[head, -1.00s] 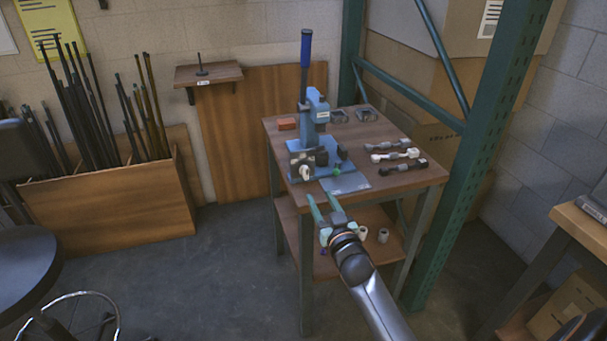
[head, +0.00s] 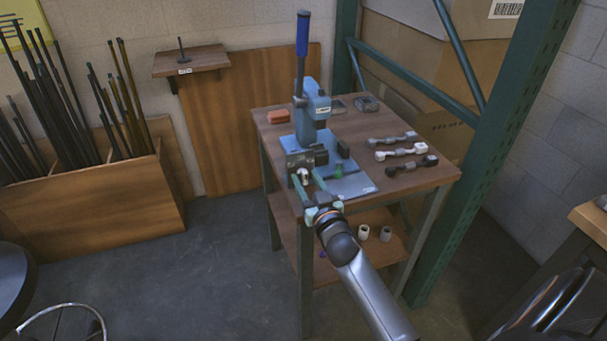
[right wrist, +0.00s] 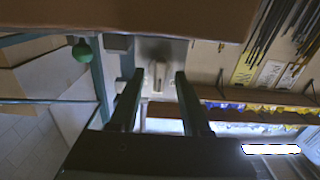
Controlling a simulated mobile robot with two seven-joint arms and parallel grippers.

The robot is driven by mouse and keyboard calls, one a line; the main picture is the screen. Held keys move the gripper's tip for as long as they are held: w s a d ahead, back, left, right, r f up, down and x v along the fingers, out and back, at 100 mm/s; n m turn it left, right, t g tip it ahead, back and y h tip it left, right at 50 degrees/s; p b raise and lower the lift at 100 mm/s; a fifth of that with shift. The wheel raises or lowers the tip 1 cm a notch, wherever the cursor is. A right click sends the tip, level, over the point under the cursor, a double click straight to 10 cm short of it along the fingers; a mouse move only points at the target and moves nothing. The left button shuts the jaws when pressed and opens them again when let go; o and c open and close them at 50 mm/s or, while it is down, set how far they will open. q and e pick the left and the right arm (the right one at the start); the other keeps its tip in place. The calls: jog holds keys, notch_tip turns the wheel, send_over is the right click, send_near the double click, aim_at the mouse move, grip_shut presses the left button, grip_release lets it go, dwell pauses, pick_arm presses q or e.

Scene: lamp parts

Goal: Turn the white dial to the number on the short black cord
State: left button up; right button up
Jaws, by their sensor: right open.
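The white dial (head: 304,174) is on the front of the blue press (head: 313,125) on the wooden table. In the right wrist view a pale upright piece on a plate, which looks like the dial (right wrist: 158,75), shows ahead between my fingers. My right gripper (head: 305,183) is open in front of the dial, with its fingertips to either side of it; contact cannot be told. A black cord (head: 411,166) lies nearest the front of several bundled cords on the table's right side. Its number is too small to read. My left gripper is not in view.
A white cord (head: 400,152) and a dark grey cord (head: 391,138) lie behind the black one. A green knob (right wrist: 82,50) shows beside the press. A green rack post (head: 487,150) stands right of the table (head: 425,183).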

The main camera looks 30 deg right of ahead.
jog(key=shift+w, duration=0.1)
grip_shut()
dwell(0.4)
